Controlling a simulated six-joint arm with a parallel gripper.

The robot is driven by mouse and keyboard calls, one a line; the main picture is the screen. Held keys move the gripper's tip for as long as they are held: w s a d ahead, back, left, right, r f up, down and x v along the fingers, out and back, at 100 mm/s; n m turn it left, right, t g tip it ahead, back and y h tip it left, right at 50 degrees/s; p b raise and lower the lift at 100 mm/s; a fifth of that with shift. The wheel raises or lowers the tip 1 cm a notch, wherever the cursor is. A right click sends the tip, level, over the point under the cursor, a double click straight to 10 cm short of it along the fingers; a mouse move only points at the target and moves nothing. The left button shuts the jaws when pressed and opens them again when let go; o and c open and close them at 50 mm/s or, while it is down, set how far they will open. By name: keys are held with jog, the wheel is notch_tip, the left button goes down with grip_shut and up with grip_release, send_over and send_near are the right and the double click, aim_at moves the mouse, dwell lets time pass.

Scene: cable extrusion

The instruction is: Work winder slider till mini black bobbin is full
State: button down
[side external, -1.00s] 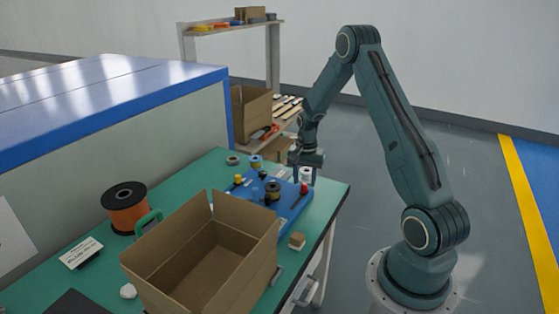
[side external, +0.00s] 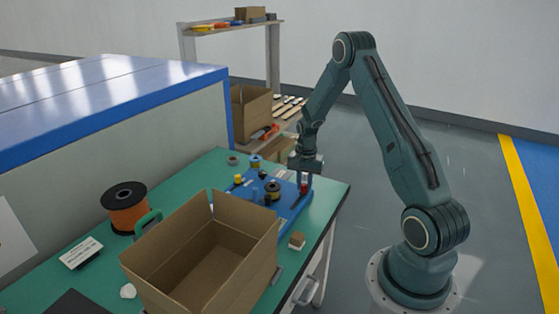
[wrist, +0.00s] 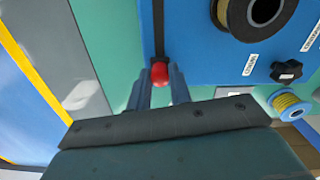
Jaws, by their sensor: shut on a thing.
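The blue winder board (side external: 292,208) lies on the green bench top. Its red slider knob (wrist: 160,73) sits at the end of a dark slot (wrist: 158,30) in the wrist view. My gripper (wrist: 160,88) is shut on the red knob, one finger on each side; in the side view my gripper (side external: 304,180) has its fingers down at the knob. The mini black bobbin (side external: 272,186) stands on the board left of my gripper. In the wrist view the bobbin (wrist: 256,12) is cut by the top edge and shows a tan ring around its dark centre; its fill is unclear.
An open cardboard box (side external: 200,262) stands in front of the board. A large orange-wound spool (side external: 126,210) is at left. A black star knob (wrist: 286,71) and a blue-flanged yellow spool (wrist: 290,104) lie beyond the bobbin. The bench's right edge is close to my gripper.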

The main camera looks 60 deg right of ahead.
jog(key=a, duration=0.9)
jog(key=shift+a, duration=0.25)
jog(key=c, duration=1.3)
grip_release()
jog(key=shift+a, duration=0.1)
jog(key=shift+r, duration=0.1)
jog(key=shift+r, duration=0.4)
notch_tip(320, 180, up, 13)
jog(key=shift+f, duration=0.1)
